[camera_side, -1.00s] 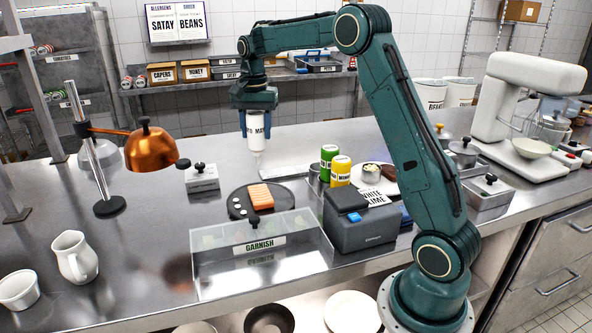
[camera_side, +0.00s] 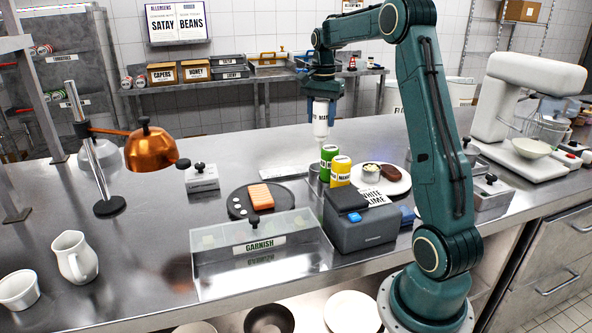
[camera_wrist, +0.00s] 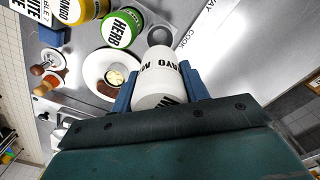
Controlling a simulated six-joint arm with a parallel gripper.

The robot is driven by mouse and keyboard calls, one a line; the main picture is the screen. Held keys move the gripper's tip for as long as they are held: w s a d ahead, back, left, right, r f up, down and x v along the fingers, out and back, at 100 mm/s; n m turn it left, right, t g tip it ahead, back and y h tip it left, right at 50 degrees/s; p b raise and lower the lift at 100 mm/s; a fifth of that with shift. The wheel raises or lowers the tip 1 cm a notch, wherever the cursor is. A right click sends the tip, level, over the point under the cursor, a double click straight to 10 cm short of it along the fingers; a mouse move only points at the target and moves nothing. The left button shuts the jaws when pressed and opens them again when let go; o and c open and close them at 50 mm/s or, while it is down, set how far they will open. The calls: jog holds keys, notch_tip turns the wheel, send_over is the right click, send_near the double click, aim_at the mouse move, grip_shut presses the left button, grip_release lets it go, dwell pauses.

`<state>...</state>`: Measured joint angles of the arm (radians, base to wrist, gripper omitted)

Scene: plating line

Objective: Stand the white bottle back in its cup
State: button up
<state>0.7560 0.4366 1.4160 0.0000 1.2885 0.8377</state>
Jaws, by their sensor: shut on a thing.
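My gripper (camera_side: 321,108) is shut on the white bottle (camera_side: 320,121), labelled MAYO, and holds it in the air with its narrow tip down. The wrist view shows the bottle (camera_wrist: 159,78) between the blue fingers. A green bottle (camera_side: 328,158) and a yellow bottle (camera_side: 341,171) stand on the counter side below it. A grey cup (camera_side: 313,179) shows just left of them, partly hidden; I cannot see into it. The white bottle is above and behind this group, apart from it.
A dark round board (camera_side: 238,211) with orange food is left, a white plate (camera_side: 396,184) right. The wrist view shows the green bottle (camera_wrist: 120,28) nearby.

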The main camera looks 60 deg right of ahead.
jog(key=shift+f, duration=0.15)
send_over(320, 148)
jog(key=shift+w+d+f, duration=0.1)
jog(key=shift+f, duration=0.95)
jog(key=shift+d+f, duration=0.1)
jog(key=shift+f, duration=0.9)
jog(key=shift+f, duration=0.4)
jog(key=shift+f, duration=0.3)
jog(key=shift+f, duration=1.8)
jog(key=shift+f, duration=0.4)
jog(key=shift+f, duration=0.15)
dwell(0.3)
